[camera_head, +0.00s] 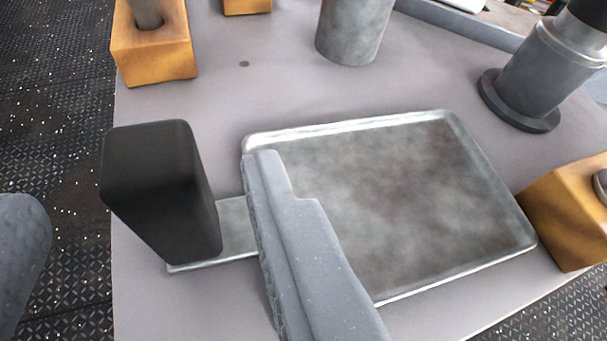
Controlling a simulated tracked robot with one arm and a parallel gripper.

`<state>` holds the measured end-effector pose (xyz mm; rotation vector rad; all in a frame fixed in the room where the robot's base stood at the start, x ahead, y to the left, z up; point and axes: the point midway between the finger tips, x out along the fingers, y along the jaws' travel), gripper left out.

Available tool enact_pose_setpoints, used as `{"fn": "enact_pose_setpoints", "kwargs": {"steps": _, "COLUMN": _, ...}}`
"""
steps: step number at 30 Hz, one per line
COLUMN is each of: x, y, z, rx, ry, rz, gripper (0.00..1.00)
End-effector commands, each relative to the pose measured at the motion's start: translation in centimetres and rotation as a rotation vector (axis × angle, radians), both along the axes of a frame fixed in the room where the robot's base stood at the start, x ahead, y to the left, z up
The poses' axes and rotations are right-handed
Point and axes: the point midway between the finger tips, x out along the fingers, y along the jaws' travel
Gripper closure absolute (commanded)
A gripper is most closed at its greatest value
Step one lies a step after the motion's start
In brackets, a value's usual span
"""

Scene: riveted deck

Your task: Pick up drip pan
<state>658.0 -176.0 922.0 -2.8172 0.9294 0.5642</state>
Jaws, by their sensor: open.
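The drip pan (400,190) is a shallow, mottled grey metal tray with a raised bright rim, lying flat on the grey tabletop. A flat metal tab (236,228) sticks out at its left, with an upright black block-like handle (160,185) on it. My gripper (142,178) is open, with one grey finger at the left edge and the other crossing the pan's left part. The right finger hides the pan's lower left and part of the tab joint. Whether it touches the pan is unclear.
An orange block (155,45) holding a grey rod stands at the upper left. A grey cylinder (353,30) and a flanged dark grey fitting (535,80) stand behind the pan. Another orange block (568,215) is close to its right. The tabletop (220,100) is clear behind the handle.

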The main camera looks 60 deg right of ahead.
Motion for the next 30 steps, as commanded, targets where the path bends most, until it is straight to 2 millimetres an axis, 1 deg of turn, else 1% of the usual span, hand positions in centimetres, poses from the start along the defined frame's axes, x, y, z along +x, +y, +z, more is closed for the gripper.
{"fn": "enact_pose_setpoints", "kwargs": {"steps": 11, "x": 3.1, "y": -2.3, "z": -2.0, "rx": -0.001, "ry": -0.001, "rz": -0.003, "gripper": 0.47}}
{"fn": "enact_pose_setpoints", "kwargs": {"steps": 19, "x": 3.4, "y": -2.5, "z": -2.1, "rx": 0.0, "ry": -0.002, "rz": -0.003, "gripper": 0.47}}
{"fn": "enact_pose_setpoints", "kwargs": {"steps": 20, "x": 3.4, "y": -2.5, "z": -2.0, "rx": -0.001, "ry": -0.003, "rz": -0.003, "gripper": 0.56}}
{"fn": "enact_pose_setpoints", "kwargs": {"steps": 21, "x": 3.4, "y": -2.5, "z": -2.1, "rx": 0.0, "ry": -0.002, "rz": -0.003, "gripper": 0.67}}
{"fn": "enact_pose_setpoints", "kwargs": {"steps": 23, "x": 3.4, "y": -2.5, "z": -2.1, "rx": 0.0, "ry": -0.002, "rz": -0.003, "gripper": 0.83}}
{"fn": "enact_pose_setpoints", "kwargs": {"steps": 24, "x": 3.4, "y": -2.5, "z": -2.0, "rx": 0.0, "ry": -0.002, "rz": -0.003, "gripper": 0.95}}
{"fn": "enact_pose_setpoints", "kwargs": {"steps": 25, "x": 3.4, "y": -2.5, "z": -2.0, "rx": 0.0, "ry": -0.002, "rz": -0.003, "gripper": 1.0}}
{"fn": "enact_pose_setpoints", "kwargs": {"steps": 30, "x": 3.4, "y": -2.5, "z": -2.0, "rx": -0.001, "ry": -0.002, "rz": -0.002, "gripper": 1.0}}
